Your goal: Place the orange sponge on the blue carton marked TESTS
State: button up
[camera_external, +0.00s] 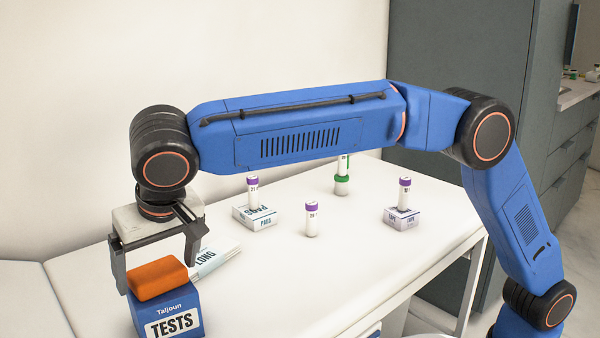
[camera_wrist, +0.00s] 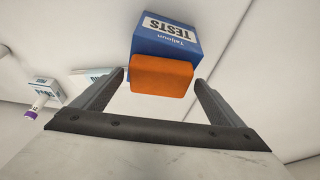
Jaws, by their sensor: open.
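The orange sponge (camera_external: 158,278) lies on top of the blue carton marked TESTS (camera_external: 172,314) at the lower left of the table. In the wrist view the sponge (camera_wrist: 162,76) shows against the carton (camera_wrist: 170,38), covering part of its top. My gripper (camera_external: 156,276) is above the carton, with its two fingers apart on either side of the sponge. In the wrist view my gripper (camera_wrist: 160,85) is open, and a gap shows between each finger and the sponge. The carton's far sides are hidden.
A white box marked LONG (camera_external: 215,257) lies just behind the carton. A tube stands on a PADS box (camera_external: 255,218) and another on a TAPE box (camera_external: 402,219). The table's front middle (camera_external: 310,290) is clear.

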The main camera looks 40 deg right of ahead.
jog(key=v, duration=1.1)
jog(key=shift+r, duration=0.2)
jog(key=shift+s, duration=0.15)
jog(key=w+d+r, duration=0.3)
jog(key=w+d, duration=0.4)
jog(key=d, duration=0.5)
jog(key=w+d, duration=0.3)
jog(key=d, duration=3.2)
jog(key=s+d+f, duration=0.4)
jog(key=s+d, duration=0.1)
jog(key=d, duration=0.5)
jog(key=s+d+f, duration=0.5)
jog(key=s+d, duration=0.1)
jog(key=d, duration=0.4)
jog(key=s+d+f, duration=0.9)
jog(key=s+f, duration=0.4)
jog(key=shift+s+d+f, duration=0.25)
jog(key=shift+s+f, duration=0.05)
jog(key=shift+s, duration=0.05)
